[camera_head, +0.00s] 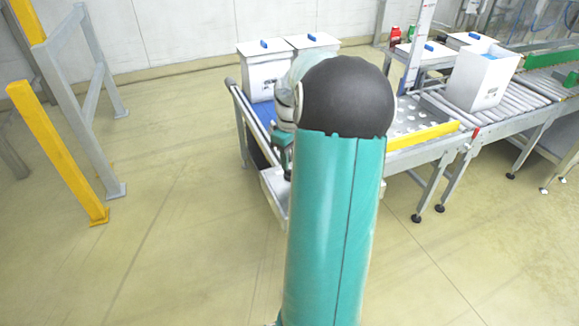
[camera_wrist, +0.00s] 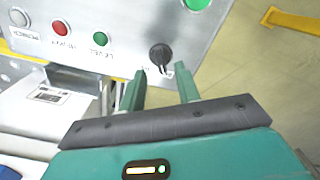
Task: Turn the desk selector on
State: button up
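The selector (camera_wrist: 160,57) is a black rotary knob on a light grey control panel (camera_wrist: 125,22) in the wrist view. Its lettering is partly hidden by my gripper, and I cannot tell which setting the knob points to. My gripper (camera_wrist: 162,84) shows two green fingers, apart and with nothing between them, just below the knob. The left fingertip is close to the knob; I cannot tell whether it touches. In the head view my own arm hides the panel and most of the gripper.
The panel also carries a red button (camera_wrist: 61,28), a green button (camera_wrist: 100,39) and a larger green one (camera_wrist: 195,3). White boxes (camera_head: 265,75) stand behind my arm. A roller conveyor (camera_head: 520,92) runs right. A yellow post (camera_head: 60,152) stands left; the floor between is clear.

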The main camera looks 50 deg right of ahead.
aim_at(290, 170)
jog(key=shift+f, duration=2)
grip_shut()
jog(key=shift+w, duration=0.1)
jog(key=shift+r+m, duration=0.1)
jog(key=shift+m, duration=0.3)
jog(key=m, duration=1.1)
